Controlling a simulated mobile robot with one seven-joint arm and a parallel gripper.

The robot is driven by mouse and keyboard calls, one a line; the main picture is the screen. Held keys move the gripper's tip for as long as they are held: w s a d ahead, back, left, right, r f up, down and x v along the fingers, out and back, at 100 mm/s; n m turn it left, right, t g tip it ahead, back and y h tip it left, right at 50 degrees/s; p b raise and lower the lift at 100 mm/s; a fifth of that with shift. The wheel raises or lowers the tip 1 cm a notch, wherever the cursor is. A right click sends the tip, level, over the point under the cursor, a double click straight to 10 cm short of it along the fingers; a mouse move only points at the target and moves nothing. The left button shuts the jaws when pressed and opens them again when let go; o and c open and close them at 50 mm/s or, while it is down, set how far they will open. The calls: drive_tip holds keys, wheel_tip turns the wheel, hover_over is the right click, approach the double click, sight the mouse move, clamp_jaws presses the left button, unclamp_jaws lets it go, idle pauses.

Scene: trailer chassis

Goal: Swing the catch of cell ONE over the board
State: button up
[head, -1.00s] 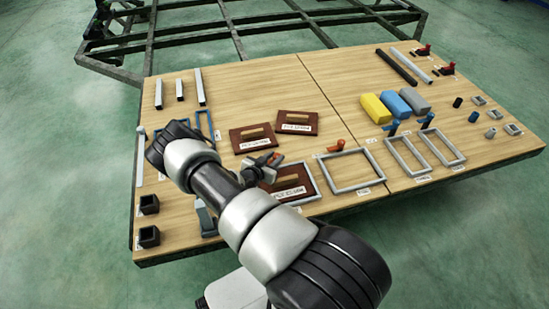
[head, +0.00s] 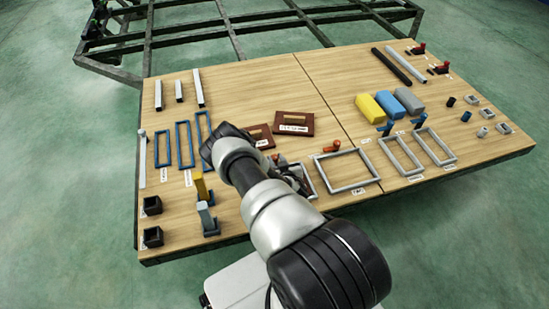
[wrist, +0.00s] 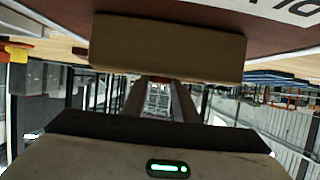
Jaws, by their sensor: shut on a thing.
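The grey frame of cell ONE (head: 308,188) is mostly hidden by my arm in the head view. Its maroon board shows in the wrist view (wrist: 190,8), with a light wooden handle block (wrist: 168,48) across the upper middle. My gripper (wrist: 163,88) reaches past this handle, its two grey fingers close together and the tips partly hidden behind the block. A small orange-red piece between the fingertips (wrist: 165,78) looks like the catch; the orange catch also shows in the head view (head: 275,158) at the frame's far side. How far it lies over the board cannot be told.
An empty grey frame (head: 318,166) stands to the right with its own orange catch (head: 332,146). Two loose maroon boards (head: 293,123) lie behind. Upright yellow (head: 201,187) and grey (head: 206,215) pieces stand left of my arm. The back middle of the table is clear.

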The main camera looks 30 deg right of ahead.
drive_tip(key=n+y, duration=0.2)
drive_tip(key=y, duration=0.1)
drive_tip(key=shift+d+n+t, duration=0.4)
drive_tip(key=n+y+b, duration=0.2)
drive_tip(key=y, duration=0.1)
drive_tip(key=shift+d+f+n, duration=0.1)
drive_tip(key=shift+d+n, duration=0.1)
drive_tip(key=shift+n, duration=0.2)
drive_tip(key=n+g+y+b, duration=0.1)
drive_tip(key=n+y+b, duration=0.1)
drive_tip(key=y, duration=0.1)
drive_tip(key=shift+w+d+n, duration=0.1)
drive_tip(key=shift+d+n, duration=0.05)
drive_tip(key=shift+n, duration=0.15)
drive_tip(key=shift+n+g+y+b, duration=0.4)
drive_tip(key=shift+n+y+b, duration=0.1)
drive_tip(key=shift+y+b, duration=0.15)
drive_tip(key=shift+w+r, duration=0.1)
drive_tip(key=shift+r, duration=0.1)
drive_tip(key=o, duration=1)
drive_tip(key=p+v, duration=0.4)
drive_tip(key=v, duration=1.3)
drive_tip(key=shift+d, duration=0.25)
